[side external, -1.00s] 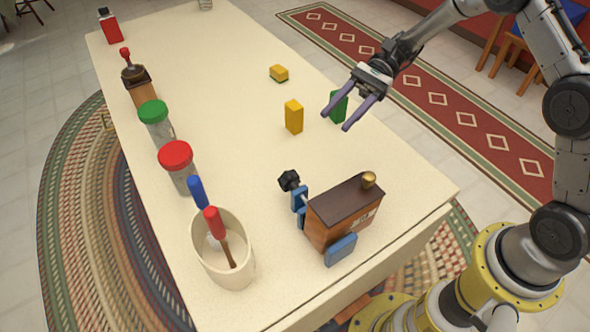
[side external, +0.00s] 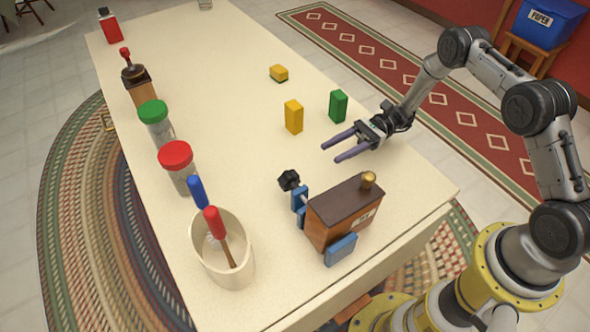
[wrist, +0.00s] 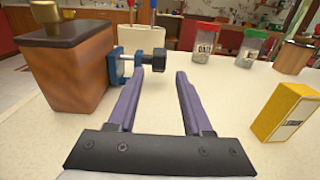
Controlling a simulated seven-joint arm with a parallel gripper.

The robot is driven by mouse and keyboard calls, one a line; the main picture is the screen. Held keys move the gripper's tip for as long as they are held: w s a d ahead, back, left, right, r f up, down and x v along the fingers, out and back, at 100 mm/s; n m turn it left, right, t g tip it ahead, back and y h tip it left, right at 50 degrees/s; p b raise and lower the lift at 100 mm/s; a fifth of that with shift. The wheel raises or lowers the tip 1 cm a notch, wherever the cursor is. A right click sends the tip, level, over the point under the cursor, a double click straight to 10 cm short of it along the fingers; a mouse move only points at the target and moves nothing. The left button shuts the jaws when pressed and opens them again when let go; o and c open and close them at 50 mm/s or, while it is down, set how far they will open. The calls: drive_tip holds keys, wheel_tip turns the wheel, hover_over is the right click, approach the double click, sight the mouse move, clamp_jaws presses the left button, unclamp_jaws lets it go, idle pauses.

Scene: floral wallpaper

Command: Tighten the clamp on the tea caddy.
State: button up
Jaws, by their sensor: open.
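The tea caddy (side external: 345,213) is a brown wooden box with a dark lid and a brass knob, near the table's front right corner. It also shows at the left of the wrist view (wrist: 70,72). A blue clamp (side external: 299,199) with a black knob (side external: 289,180) sits on its far left side, and a blue pad (side external: 341,249) shows on its near side. In the wrist view the black knob (wrist: 159,60) stands out from the blue clamp jaw (wrist: 117,66), beyond my fingertips. My gripper (side external: 330,151) is open and empty, above the table behind the caddy, with purple fingers apart.
A yellow block (side external: 293,117) and a green block (side external: 338,106) stand near my gripper. A cream crock (side external: 222,250) with tools, red-lidded jar (side external: 177,166), green-lidded jar (side external: 156,123) and grinder (side external: 138,85) line the left edge.

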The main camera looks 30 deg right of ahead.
sight(293, 172)
drive_tip(key=a, duration=1.2)
drive_tip(key=shift+a, duration=0.2)
clamp_jaws()
